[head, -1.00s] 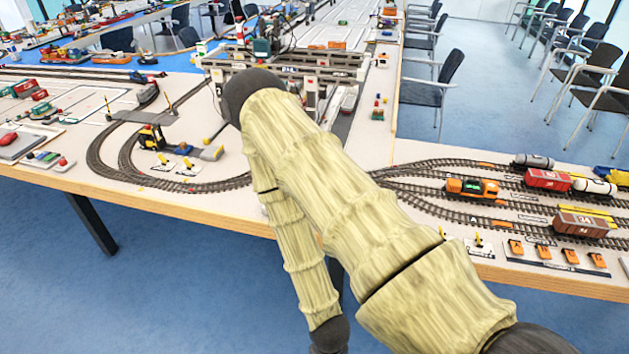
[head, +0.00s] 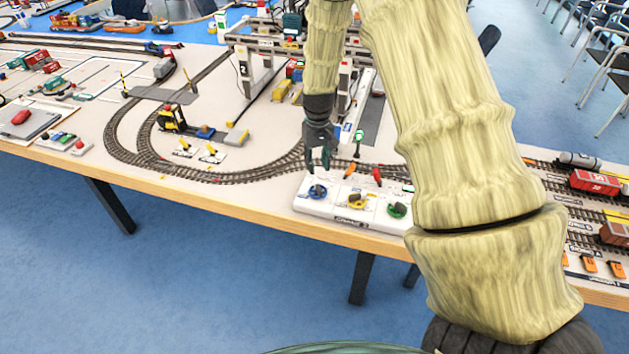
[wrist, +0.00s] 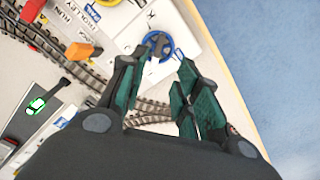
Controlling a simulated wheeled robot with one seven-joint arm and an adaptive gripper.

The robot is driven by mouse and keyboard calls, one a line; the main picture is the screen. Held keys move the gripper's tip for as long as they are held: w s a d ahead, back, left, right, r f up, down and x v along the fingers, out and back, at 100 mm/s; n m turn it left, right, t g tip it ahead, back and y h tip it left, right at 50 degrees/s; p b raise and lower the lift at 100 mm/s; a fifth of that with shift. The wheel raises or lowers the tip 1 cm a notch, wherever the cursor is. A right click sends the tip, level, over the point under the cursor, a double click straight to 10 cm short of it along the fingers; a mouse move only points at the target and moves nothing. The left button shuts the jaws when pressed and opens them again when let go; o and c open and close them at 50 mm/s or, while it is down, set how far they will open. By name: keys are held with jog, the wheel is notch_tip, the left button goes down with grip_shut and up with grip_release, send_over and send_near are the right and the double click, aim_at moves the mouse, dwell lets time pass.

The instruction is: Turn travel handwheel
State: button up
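A white control panel (head: 335,212) at the table's front edge carries a blue handwheel (head: 317,192), a yellow handwheel (head: 357,201) and a green handwheel (head: 397,210). I cannot read which one is marked travel. My gripper (head: 319,166) points down just above and behind the blue handwheel in the head view. In the wrist view the blue handwheel (wrist: 158,46) lies beyond the fingertips, roughly in line with the gap between them. My gripper (wrist: 164,60) is open and empty. I see no clear contact with the wheel.
An orange lever (head: 350,171) and a red lever (head: 377,176) stand at the panel's back edge. Curved track (head: 225,176) runs behind it, with the gantry crane (head: 243,68) farther back. The table edge and open blue floor (head: 220,270) lie in front.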

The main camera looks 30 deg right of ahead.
aim_at(319, 186)
jog(key=shift+d+f+p, duration=0.15)
jog(key=shift+f+p, duration=1.6)
jog(key=shift+f, duration=3.6)
grip_shut()
